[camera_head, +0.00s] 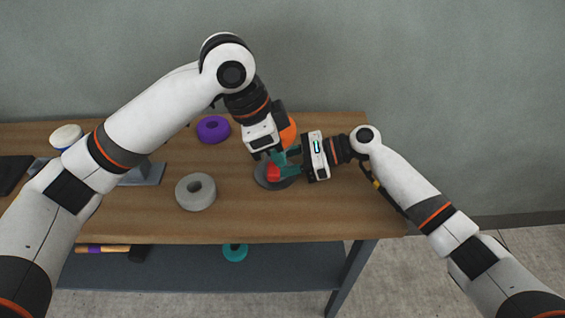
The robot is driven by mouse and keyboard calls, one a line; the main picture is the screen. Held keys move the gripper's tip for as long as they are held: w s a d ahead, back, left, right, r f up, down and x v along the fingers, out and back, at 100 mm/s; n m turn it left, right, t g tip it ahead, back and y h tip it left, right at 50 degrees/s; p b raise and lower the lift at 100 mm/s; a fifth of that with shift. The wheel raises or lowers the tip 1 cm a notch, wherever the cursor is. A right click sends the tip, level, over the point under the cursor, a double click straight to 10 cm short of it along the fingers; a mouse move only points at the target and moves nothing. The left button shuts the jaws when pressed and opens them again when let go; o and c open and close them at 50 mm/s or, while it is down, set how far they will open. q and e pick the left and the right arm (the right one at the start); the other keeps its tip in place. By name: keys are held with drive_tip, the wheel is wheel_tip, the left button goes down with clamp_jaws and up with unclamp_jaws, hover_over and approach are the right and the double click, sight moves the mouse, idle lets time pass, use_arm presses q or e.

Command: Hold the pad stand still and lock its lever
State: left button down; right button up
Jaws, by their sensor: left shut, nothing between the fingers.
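The pad stand has a dark round base (262,182) near the right part of the table. A red part (273,172) sits above the base, and an orange disc (289,131) shows behind my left gripper. My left gripper (265,154) comes down from above, shut and empty, just above the base. My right gripper (285,164) reaches in from the right with its teal fingers beside the red part. Whether those fingers close on the stand cannot be told. The grippers hide much of the stand, and I cannot make out the lever for certain.
A purple roll (213,129) and a grey roll (195,192) lie on the wooden table (250,222) to the left. A white-topped container (66,137) stands farther left. A teal roll (235,252) is on the lower shelf. The table's right end is mostly bare.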

use_arm(q)
drive_tip(key=v, duration=0.6)
drive_tip(key=shift+w+r, duration=0.15)
drive_tip(key=shift+w, duration=0.1)
use_arm(e)
drive_tip(key=o, duration=0.8)
drive_tip(key=shift+o, duration=0.2)
